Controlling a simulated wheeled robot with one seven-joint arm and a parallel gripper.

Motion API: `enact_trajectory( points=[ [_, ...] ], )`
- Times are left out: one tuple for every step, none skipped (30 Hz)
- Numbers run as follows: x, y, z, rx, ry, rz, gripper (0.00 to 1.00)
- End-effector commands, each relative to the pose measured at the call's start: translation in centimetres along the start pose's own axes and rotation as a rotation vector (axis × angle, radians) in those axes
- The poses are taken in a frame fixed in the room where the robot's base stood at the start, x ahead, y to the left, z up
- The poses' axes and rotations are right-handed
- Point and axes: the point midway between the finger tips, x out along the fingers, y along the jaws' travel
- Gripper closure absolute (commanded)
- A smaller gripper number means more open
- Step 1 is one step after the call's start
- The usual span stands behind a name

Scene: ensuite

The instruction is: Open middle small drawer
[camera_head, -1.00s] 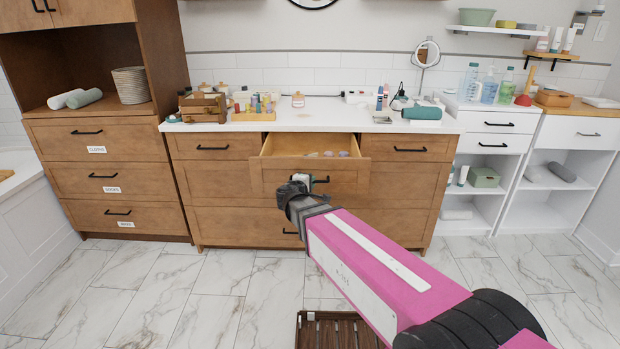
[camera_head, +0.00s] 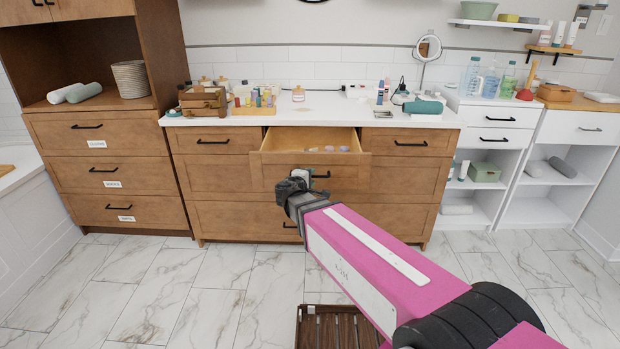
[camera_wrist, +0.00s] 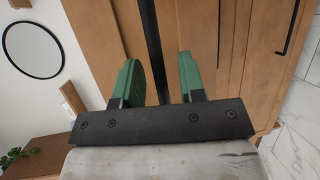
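The middle small drawer (camera_head: 275,171) of the wooden vanity is pulled partly out. Its inside shows, with a few small items in it. Its black handle (camera_head: 322,176) is on the front, partly hidden by my gripper (camera_head: 302,180). In the wrist view, the green fingers of my gripper (camera_wrist: 160,75) are apart. A dark upright bar, apparently the handle (camera_wrist: 149,35), lies between them in front of the wood. A gap shows on its right side; contact on the left cannot be told.
Small closed drawers (camera_head: 213,141) flank the open one. Bottles and boxes stand on the white countertop (camera_head: 340,112). A slatted wooden mat (camera_head: 340,325) lies on the floor under my arm. A tall wooden cabinet (camera_head: 105,170) stands left and white shelving (camera_head: 490,150) right.

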Motion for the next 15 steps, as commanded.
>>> enact_trajectory(
  points=[
    [-0.9, 0.0, 0.1, 0.0, 0.002, 0.0, 0.63],
    [-1.4, 0.0, 0.1, 0.0, 0.003, 0.0, 0.63],
    [-2.1, 0.0, 0.2, 0.0, 0.003, 0.0, 0.63],
    [-2.6, 0.0, 0.2, 0.0, 0.003, 0.0, 0.63],
    [-3.2, 0.0, 0.2, 0.0, 0.003, 0.0, 0.63],
    [-4.1, 0.0, 0.2, 0.0, 0.004, 0.0, 0.63],
    [-4.7, 0.0, 0.2, 0.0, 0.004, 0.0, 0.63],
    [-5.2, 0.0, 0.2, 0.0, 0.003, 0.0, 0.63],
    [-6.0, 0.0, 0.2, 0.0, 0.003, 0.0, 0.63],
    [-6.5, 0.0, 0.1, 0.0, 0.004, 0.0, 0.63],
    [-7.0, 0.0, 0.1, 0.0, 0.004, 0.0, 0.63],
    [-7.6, 0.0, 0.2, 0.0, 0.003, 0.0, 0.63],
    [-8.0, 0.0, 0.1, 0.0, 0.003, 0.0, 0.63],
    [-8.4, 0.0, 0.1, 0.0, 0.003, 0.0, 0.63],
    [-8.8, 0.0, 0.1, 0.0, 0.003, 0.0, 0.63]
  ],
)
